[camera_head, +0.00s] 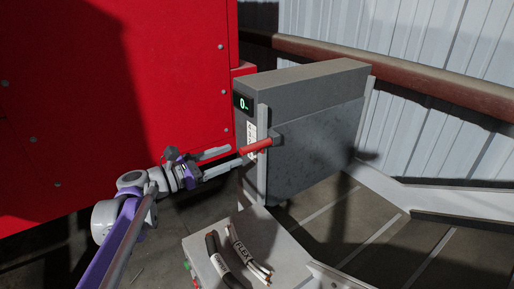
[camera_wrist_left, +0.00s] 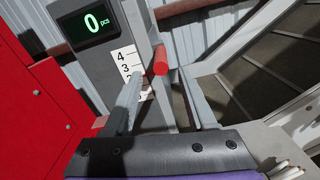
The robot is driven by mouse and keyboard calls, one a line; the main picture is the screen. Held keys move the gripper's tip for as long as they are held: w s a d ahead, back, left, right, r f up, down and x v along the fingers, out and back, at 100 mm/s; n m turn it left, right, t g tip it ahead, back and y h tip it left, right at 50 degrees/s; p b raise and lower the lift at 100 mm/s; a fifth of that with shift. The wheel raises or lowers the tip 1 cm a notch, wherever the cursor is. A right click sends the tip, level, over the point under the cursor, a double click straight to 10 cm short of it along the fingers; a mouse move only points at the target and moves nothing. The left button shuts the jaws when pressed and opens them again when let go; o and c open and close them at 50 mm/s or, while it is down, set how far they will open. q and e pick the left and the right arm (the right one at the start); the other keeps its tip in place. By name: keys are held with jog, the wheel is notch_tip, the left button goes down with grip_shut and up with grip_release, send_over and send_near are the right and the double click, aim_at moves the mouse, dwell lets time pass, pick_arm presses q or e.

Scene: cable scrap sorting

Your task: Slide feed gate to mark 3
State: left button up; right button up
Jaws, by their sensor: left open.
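The feed gate (camera_head: 318,143) is a grey plate on a grey housing, with a red handle (camera_head: 258,147) sticking out toward my left gripper (camera_head: 236,155). The gripper is open, with its fingertips close to the handle's end. In the left wrist view the red handle (camera_wrist_left: 160,62) shows between the two finger lines, beyond the gripper (camera_wrist_left: 164,86); I cannot tell whether a finger touches it. A white mark scale (camera_wrist_left: 124,58) beside the handle shows 4 and 3; a finger hides part of the lower marks. My right gripper is not in view.
A display (camera_head: 243,103) on the housing reads 0. A big red machine wall (camera_head: 120,90) stands at the left. A grey box (camera_head: 205,262) with cable pieces (camera_head: 248,262) sits below the gate. A rusty rail (camera_head: 400,68) runs behind.

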aim_at(271, 140)
pick_arm(q)
jog(key=p+x, duration=0.1)
jog(key=x, duration=0.8)
jog(key=shift+w+d, duration=0.1)
jog(key=shift+d, duration=0.2)
grip_shut()
jog(key=shift+r, duration=0.1)
dwell(0.9)
